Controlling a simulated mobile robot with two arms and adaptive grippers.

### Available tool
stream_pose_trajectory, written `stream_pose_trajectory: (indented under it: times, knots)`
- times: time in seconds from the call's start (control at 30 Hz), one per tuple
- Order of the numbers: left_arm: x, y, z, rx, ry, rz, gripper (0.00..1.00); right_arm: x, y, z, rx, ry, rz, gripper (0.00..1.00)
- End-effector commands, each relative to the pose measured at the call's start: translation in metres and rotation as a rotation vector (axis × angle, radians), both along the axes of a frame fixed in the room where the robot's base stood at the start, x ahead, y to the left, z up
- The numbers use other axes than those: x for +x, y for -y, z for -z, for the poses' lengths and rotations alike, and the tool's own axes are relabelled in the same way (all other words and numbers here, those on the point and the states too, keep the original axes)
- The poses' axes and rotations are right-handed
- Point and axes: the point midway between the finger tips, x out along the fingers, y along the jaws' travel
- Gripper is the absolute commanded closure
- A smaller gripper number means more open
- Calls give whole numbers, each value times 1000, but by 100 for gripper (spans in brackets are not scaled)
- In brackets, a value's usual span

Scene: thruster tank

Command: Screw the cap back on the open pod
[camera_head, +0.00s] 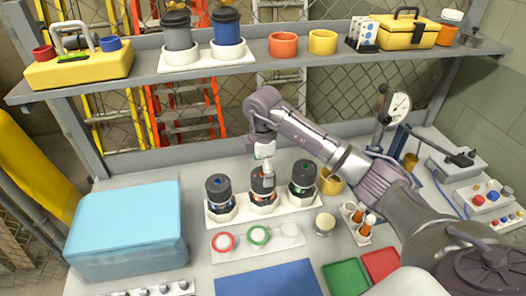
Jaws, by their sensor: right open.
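Three dark pods stand upright in a white holder (232,215) on the bench: a left pod (218,190) with a blue mark, a middle pod (261,188) with a reddish mark, and a right pod (303,174) with a green mark. I cannot tell which pod is open. My right gripper (267,178) points down at the middle pod, is open, and overlaps its upper part; contact is unclear. A round beige piece (325,222), possibly a cap, lies right of the holder. A red ring (223,241), a green ring (258,235) and a whitish ring (290,230) lie in front.
A light-blue box (125,230) fills the left of the bench. A shelf (290,66) spans the back, above my arm. A blue mat (265,278), green tray (345,276) and red tray (381,263) lie in front. A dial gauge stand (398,108) is at right.

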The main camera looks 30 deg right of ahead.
Motion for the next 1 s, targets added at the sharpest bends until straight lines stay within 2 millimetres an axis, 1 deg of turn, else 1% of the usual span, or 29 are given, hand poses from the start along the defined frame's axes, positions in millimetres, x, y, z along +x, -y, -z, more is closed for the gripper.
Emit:
stream_pose_trajectory:
  times: [0.03,0.1,0.3,0.6,0.63,0.87,0.9,0.97,1.0]
  knots:
    - [1,-2,-5,3,1,0,12,-1,0,7,0,-4,1,0]
    - [1,-4,-7,5,2,-1,12,-1,0,17,0,-3,1,0]
    - [3,-4,-9,5,4,-2,12,0,0,34,-1,-1,-1,0]
    - [4,-4,-9,5,5,-3,12,0,0,37,-1,1,-1,0]
    - [4,-4,-9,5,5,-3,12,0,0,37,-1,1,-1,2]
    - [4,-4,-9,5,5,-3,12,0,0,36,0,1,-1,40]
    - [4,-4,-9,4,5,-3,12,0,0,36,0,1,-1,47]
    - [4,-3,-9,4,6,-3,12,0,0,36,0,1,-1,57]
    - [4,-3,-9,4,6,-3,12,0,0,36,-1,0,-1,29]
